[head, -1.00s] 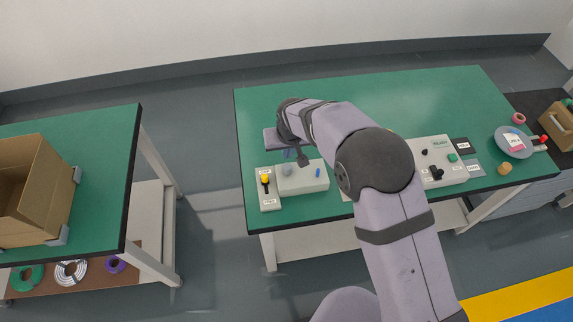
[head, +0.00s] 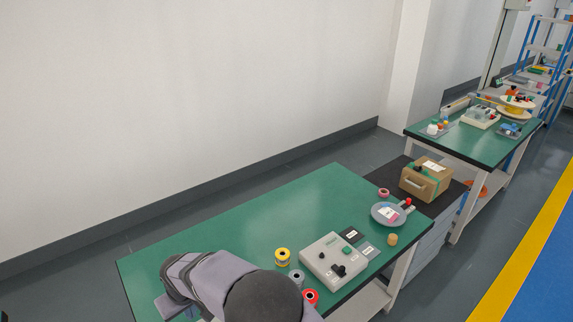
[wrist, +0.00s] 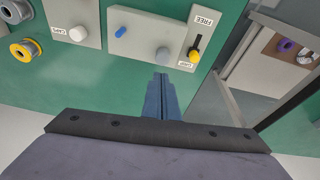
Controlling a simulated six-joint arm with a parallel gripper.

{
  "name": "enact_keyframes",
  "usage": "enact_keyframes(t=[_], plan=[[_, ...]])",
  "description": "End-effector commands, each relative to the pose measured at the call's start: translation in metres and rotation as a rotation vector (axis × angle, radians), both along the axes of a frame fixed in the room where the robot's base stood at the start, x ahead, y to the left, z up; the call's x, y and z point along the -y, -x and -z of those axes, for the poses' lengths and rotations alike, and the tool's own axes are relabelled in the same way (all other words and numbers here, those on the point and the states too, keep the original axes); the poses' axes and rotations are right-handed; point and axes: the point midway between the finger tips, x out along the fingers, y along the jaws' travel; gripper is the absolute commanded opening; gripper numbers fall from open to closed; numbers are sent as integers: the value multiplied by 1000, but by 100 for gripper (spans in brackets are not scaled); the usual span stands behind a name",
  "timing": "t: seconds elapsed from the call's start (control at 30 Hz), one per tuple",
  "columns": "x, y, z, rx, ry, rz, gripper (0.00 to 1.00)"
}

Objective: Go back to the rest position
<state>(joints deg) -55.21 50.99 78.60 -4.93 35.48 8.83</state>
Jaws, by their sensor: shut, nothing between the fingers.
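My gripper (wrist: 161,78) shows in the wrist view with its two blue fingers together and nothing between them. It hangs above the green table (wrist: 95,90), apart from the grey block (wrist: 140,35) with a blue peg and a grey knob. Beside that block is a plate with a yellow-tipped lever (wrist: 195,55) and the labels FREE and GRIP. In the head view my arm fills the lower left over the green table (head: 310,195), and the fingers are out of clear sight.
A yellow spool (head: 283,257), a grey spool and a red spool (head: 310,297) stand near my arm. A white control box (head: 335,260), a round grey plate (head: 388,213) and a cardboard box (head: 426,178) lie to the right. The table's far part is clear.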

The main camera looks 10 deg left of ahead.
Motion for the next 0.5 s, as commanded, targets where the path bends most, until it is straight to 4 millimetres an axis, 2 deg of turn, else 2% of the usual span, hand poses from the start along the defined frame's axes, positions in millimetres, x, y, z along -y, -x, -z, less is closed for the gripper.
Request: enact_keyframes(t=[0.17, 0.2, 0.27, 0.33, 0.5], plan=[[61, 45, 47, -110, 156, -44, 0], [79, 58, 57, -141, 197, -55, 0], [111, 82, 65, -192, 261, -68, 0], [146, 106, 63, -242, 318, -77, 0], [235, 136, 35, -344, 391, -1, 0]])
